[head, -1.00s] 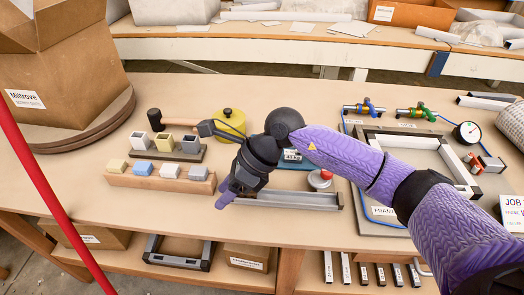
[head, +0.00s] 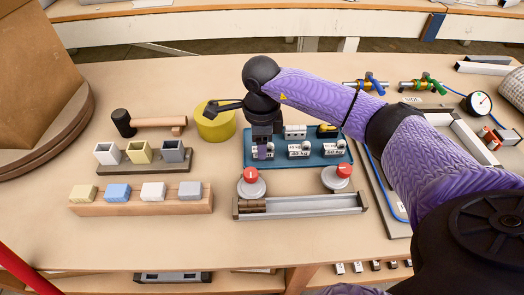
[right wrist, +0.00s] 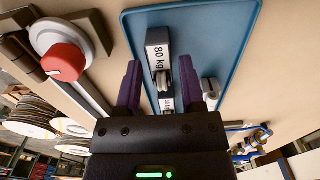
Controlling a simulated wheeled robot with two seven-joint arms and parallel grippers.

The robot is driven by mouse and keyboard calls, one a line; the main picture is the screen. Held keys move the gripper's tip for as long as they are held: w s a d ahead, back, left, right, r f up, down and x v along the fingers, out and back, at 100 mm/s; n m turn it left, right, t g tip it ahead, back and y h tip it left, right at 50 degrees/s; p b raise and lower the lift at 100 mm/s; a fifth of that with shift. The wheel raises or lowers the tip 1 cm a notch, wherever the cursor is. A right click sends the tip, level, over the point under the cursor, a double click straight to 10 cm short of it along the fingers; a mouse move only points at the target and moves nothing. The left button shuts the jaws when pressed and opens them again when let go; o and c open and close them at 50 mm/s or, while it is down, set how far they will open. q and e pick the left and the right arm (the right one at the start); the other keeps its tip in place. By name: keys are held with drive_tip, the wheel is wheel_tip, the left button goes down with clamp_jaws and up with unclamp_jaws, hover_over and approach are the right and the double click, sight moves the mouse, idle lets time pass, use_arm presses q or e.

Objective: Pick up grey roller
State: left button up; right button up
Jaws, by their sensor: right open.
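My right gripper (head: 262,152) is open and points down over the left end of the blue tray (head: 243,158). A small grey roller (right wrist: 161,79) sits at the end of that holder, between the fingers. I cannot tell whether the fingers touch it. In the head view the gripper partly hides this piece. Several similar labelled pieces stand along the tray, one in the middle (head: 299,150). My left gripper is not in view.
Two red-topped knobs, left (head: 250,182) and right (head: 337,177), stand in front of the tray by a metal rail (head: 310,204). A yellow round tub (head: 216,125) is left of the gripper. A wooden block (head: 140,204) with coloured pieces lies front left. The front table strip is clear.

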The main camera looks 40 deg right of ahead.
wheel_tip(320, 180, down, 2)
drive_tip(key=shift+f, duration=0.3)
drive_tip(key=shift+c, duration=0.5)
drive_tip(key=shift+r, duration=0.2)
clamp_jaws()
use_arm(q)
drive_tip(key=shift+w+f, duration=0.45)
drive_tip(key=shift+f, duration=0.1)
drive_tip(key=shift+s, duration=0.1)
